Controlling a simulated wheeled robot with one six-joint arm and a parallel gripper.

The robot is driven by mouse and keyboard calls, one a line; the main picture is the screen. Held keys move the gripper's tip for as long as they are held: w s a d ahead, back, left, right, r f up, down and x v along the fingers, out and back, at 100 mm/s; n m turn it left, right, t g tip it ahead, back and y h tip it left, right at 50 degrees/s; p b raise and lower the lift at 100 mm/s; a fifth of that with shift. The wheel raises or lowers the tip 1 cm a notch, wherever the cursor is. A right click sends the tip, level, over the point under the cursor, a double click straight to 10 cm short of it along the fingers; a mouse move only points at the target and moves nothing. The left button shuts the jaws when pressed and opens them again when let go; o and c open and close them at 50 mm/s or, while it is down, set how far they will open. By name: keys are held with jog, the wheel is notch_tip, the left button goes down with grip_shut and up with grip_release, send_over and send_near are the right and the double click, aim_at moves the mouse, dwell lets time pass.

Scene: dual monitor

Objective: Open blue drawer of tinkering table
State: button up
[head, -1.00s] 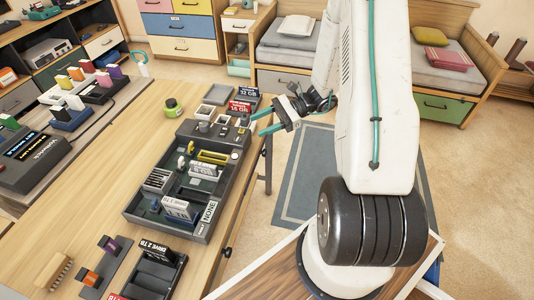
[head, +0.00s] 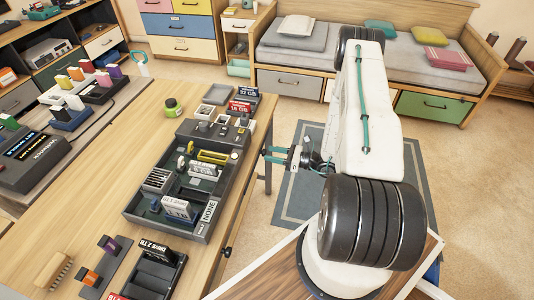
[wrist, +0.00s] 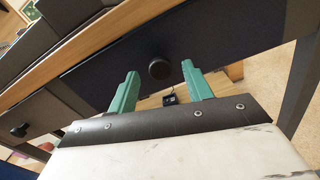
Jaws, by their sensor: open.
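The tinkering table (head: 95,185) is a wooden table on the left of the head view. In the wrist view, a dark navy-blue drawer front (wrist: 225,42) runs slanted under the wooden edge. A round black knob (wrist: 160,69) sits on it. My gripper (wrist: 159,72) is open, with its green fingers on either side of the knob and nothing held. Whether the fingers reach the knob's depth I cannot tell. In the head view my gripper (head: 267,155) is beside the table's right edge; the blue drawer front is hidden there.
Another dark drawer front with a black knob (wrist: 18,131) is at the left of the wrist view. A table leg (wrist: 300,85) stands at its right. A grey tray of parts (head: 140,212) lies on the tabletop. A blue-grey rug (head: 300,200) covers floor right of the table.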

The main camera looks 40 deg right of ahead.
jog(key=shift+x, duration=1.3)
grip_shut()
jog(key=shift+s, duration=0.1)
